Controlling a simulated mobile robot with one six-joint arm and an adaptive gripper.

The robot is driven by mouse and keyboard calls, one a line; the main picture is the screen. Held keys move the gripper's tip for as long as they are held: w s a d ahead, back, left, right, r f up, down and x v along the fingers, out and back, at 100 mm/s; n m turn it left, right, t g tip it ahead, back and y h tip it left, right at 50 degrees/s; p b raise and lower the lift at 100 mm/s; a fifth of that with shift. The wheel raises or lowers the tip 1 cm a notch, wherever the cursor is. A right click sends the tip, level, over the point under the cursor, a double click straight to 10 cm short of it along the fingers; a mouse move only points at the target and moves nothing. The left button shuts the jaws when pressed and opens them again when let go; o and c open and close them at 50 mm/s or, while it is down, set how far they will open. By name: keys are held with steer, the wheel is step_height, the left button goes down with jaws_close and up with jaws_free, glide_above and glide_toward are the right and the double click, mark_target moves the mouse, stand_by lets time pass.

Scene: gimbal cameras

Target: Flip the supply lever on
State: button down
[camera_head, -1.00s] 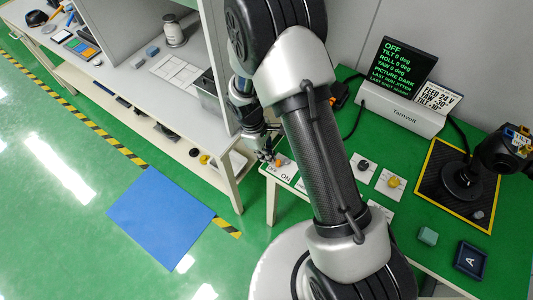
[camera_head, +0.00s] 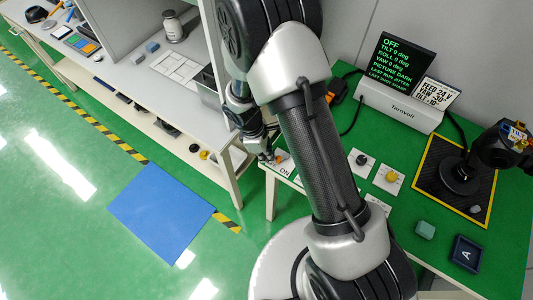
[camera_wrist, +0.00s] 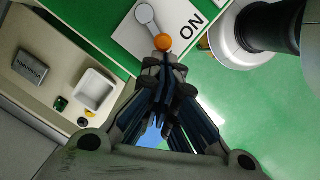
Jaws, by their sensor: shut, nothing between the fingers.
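The supply lever has an orange ball knob (camera_wrist: 162,42) and a grey arm on a white plate (camera_wrist: 130,38), in the wrist view. The knob also shows in the head view (camera_head: 281,155). "ON" is printed on the plate to the right of the knob in the wrist view; the "OFF" mark is not visible now. My gripper (camera_wrist: 165,66) is shut and empty, its tips right at the knob; I cannot tell whether they touch. In the head view my gripper (camera_head: 267,156) is at the table's left end. The display (camera_head: 397,62) reads OFF and "picture dark".
The green table also holds a black knob plate (camera_head: 361,160), a yellow knob plate (camera_head: 388,178), a teal block (camera_head: 425,229), a dark tray (camera_head: 467,253) and a camera on a gimbal (camera_head: 464,172). A white shelf bench (camera_head: 150,95) stands close to my gripper's left.

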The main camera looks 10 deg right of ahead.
steer(key=shift+s+d+n+t, duration=0.15)
steer(key=shift+s+n, duration=0.25)
steer(key=shift+n, duration=0.3)
steer(key=shift+s+d+n+t, duration=0.15)
steer(key=shift+s+n, duration=0.2)
steer(key=shift+n, duration=0.35)
steer(key=shift+s+d+n+b, duration=0.1)
steer(key=shift+s+n+b, duration=0.4)
steer(key=shift+n, duration=0.2)
steer(key=shift+s+d+n+t+b, duration=0.4)
steer(key=shift+s+n+b, duration=0.1)
steer(key=shift+n, duration=0.5)
steer(key=shift+s+d, duration=0.15)
steer(key=shift+w+d+p, duration=0.15)
steer(key=shift+w+p, duration=0.25)
steer(key=shift+w, duration=0.4)
steer(key=shift+r, duration=0.1)
